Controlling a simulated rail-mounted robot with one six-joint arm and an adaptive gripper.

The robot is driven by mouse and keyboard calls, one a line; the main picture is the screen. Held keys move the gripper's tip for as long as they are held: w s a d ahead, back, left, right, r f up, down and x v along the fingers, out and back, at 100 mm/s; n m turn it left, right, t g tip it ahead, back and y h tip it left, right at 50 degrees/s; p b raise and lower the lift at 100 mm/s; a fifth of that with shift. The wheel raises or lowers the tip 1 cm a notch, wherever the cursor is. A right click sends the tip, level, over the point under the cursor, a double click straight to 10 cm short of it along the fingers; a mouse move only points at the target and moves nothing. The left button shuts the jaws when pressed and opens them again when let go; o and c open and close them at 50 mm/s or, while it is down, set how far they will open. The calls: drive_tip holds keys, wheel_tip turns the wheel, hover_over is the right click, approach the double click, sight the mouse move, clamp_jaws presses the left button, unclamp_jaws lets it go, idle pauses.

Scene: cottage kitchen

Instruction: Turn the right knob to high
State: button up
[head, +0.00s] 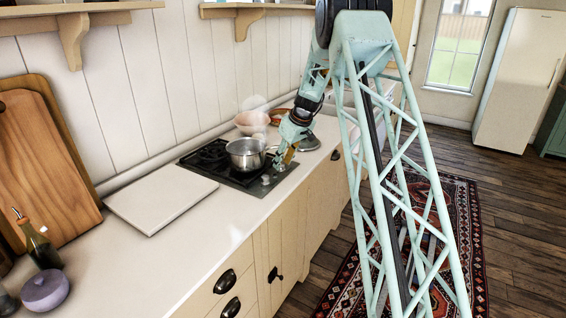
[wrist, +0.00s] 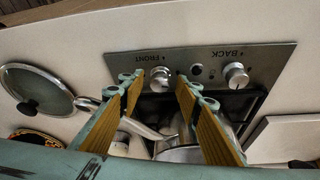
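The steel control panel (wrist: 200,60) of the hob shows in the wrist view with two silver knobs. One knob (wrist: 160,79) is by the word FRONT, the other knob (wrist: 236,76) by BACK; the lettering appears upside down. My gripper (wrist: 160,84) is open, its fingers on either side of the FRONT knob in the picture. A gap shows between knob and fingers; I cannot tell how close it is in depth. In the head view my gripper (head: 283,161) is low over the far end of the panel, hiding that knob. The nearer knob (head: 266,180) is clear.
A steel pot (head: 247,153) stands on the black hob (head: 207,158) beside my gripper. A glass lid (wrist: 40,90) lies on the counter past the hob, near a pink bowl (head: 251,120). A white board (head: 160,197) lies on the near side; counter in front of it is free.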

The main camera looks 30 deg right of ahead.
drive_tip(key=shift+r, duration=0.1)
drive_tip(key=v, duration=1.1)
drive_tip(key=shift+s+r, duration=0.2)
drive_tip(key=shift+r, duration=0.15)
drive_tip(key=shift+d, duration=0.1)
